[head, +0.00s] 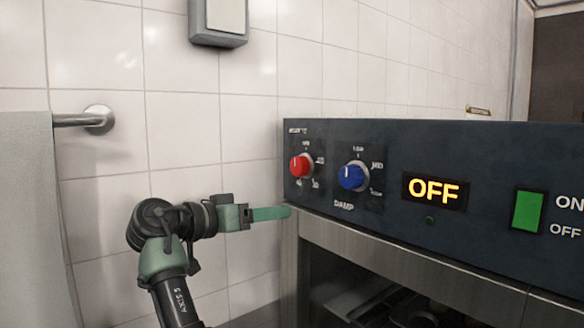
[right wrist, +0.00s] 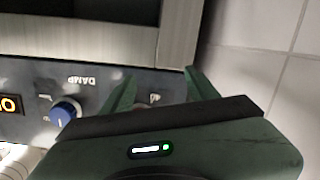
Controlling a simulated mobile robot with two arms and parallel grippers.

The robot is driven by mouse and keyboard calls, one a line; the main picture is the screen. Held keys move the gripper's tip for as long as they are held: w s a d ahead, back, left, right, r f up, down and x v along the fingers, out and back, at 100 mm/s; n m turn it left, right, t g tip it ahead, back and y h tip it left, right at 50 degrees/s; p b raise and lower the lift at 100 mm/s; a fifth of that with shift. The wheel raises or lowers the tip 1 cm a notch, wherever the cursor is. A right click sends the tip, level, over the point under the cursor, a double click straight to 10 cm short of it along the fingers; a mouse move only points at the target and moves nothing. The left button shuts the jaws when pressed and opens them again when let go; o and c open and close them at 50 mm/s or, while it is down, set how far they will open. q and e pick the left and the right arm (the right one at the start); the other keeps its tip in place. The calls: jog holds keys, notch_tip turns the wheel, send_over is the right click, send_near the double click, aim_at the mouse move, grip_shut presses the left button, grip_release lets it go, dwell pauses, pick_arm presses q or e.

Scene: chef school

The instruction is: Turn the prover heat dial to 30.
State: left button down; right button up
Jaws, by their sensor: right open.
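The red heat dial (head: 301,165) is at the left end of the prover's dark control panel (head: 480,160). Its small scale is too blurred to read, and its white mark seems to point up. My right gripper (head: 284,213) is below and slightly left of the dial, by the panel's lower left corner, apart from the dial. In the right wrist view my right gripper (right wrist: 158,84) is open and empty, its two fingers spread over the panel's end. The red dial is hidden there behind the gripper body. My left gripper is out of view.
A blue DAMP dial (head: 352,176) sits right of the red one. The display (head: 434,190) reads OFF, with a green switch (head: 528,209) further right. A towel (head: 28,220) hangs from a rail (head: 90,119) at the left. Tiled wall stands behind.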

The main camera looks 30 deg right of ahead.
jog(key=m+g+h, duration=0.1)
jog(key=m+h, duration=0.1)
send_near(295, 168)
jog(key=d, duration=0.2)
jog(key=d+p, duration=0.1)
jog(key=d, duration=0.1)
jog(key=d+p, duration=0.1)
jog(key=d, duration=0.1)
jog(key=d+p, duration=0.1)
jog(key=d, duration=0.1)
jog(key=shift+w+d+r, duration=0.35)
jog(key=shift+w, duration=0.05)
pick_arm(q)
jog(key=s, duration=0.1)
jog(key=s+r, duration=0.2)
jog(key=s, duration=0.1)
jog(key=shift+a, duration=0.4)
pick_arm(e)
jog(key=shift+d+f, duration=0.1)
jog(key=shift+d, duration=0.25)
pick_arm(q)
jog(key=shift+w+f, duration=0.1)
